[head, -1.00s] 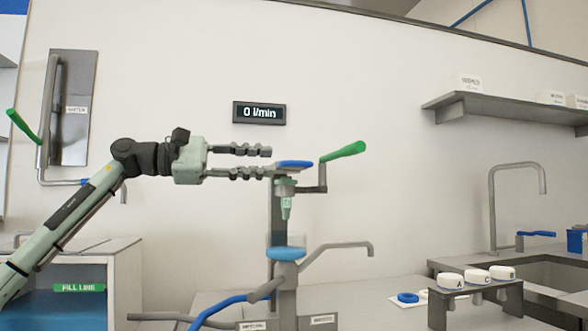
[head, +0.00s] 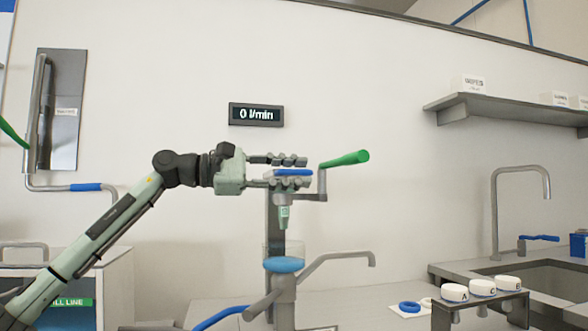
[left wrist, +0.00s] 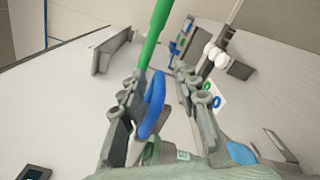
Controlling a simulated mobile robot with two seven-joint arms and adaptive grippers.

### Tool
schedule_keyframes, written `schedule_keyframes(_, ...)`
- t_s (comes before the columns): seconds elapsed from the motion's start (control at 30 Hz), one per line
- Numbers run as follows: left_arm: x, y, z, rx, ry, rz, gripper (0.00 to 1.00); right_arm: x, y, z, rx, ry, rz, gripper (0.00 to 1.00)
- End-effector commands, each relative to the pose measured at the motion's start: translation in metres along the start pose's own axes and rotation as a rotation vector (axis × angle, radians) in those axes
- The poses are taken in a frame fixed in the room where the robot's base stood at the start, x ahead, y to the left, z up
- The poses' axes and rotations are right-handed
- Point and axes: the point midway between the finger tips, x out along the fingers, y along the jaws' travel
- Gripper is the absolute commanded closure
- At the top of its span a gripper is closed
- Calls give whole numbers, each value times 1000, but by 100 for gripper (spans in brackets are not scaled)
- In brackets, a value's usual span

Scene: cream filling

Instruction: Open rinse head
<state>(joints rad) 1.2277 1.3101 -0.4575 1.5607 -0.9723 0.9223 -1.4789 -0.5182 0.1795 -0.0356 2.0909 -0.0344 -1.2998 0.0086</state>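A filling device stands in the middle of the head view, with a blue handle or ring (head: 294,173) on top and a small light-green nozzle part (head: 283,212) below it. I cannot tell for sure which part is the rinse head. A green-gripped crank (head: 345,159) rises to the right. My left gripper (head: 290,170) reaches in level from the left, its two fingers above and below the blue ring. In the left wrist view the blue ring (left wrist: 152,105) lies between the spread fingers, close to the left one, with a gap to the right one. My right gripper is not in view.
A blue disc (head: 284,264) and a grey spout (head: 335,257) sit lower on the device. A rack with white caps (head: 482,287) and a sink with a tap (head: 518,168) stand at right. A display (head: 256,114) reads 0 l/min.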

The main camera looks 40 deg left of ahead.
Motion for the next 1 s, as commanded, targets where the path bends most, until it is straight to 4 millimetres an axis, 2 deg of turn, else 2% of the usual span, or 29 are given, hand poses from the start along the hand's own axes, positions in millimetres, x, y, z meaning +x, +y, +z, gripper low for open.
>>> schedule_keyframes(0.2, 0, 0, 0, 0, 0, 1, 70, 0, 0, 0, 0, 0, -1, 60)
schedule_keyframes(0.4, 0, 0, 0, -1, 0, 0, 94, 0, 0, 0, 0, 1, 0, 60)
schedule_keyframes(0.47, 0, -1, 0, -1, 0, -1, 100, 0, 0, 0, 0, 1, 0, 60)
schedule_keyframes(0.83, 1, -3, -1, -5, 2, -7, 100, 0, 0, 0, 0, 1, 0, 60)
schedule_keyframes(1.0, -5, -2, 5, -25, 2, -8, 100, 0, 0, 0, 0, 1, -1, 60)
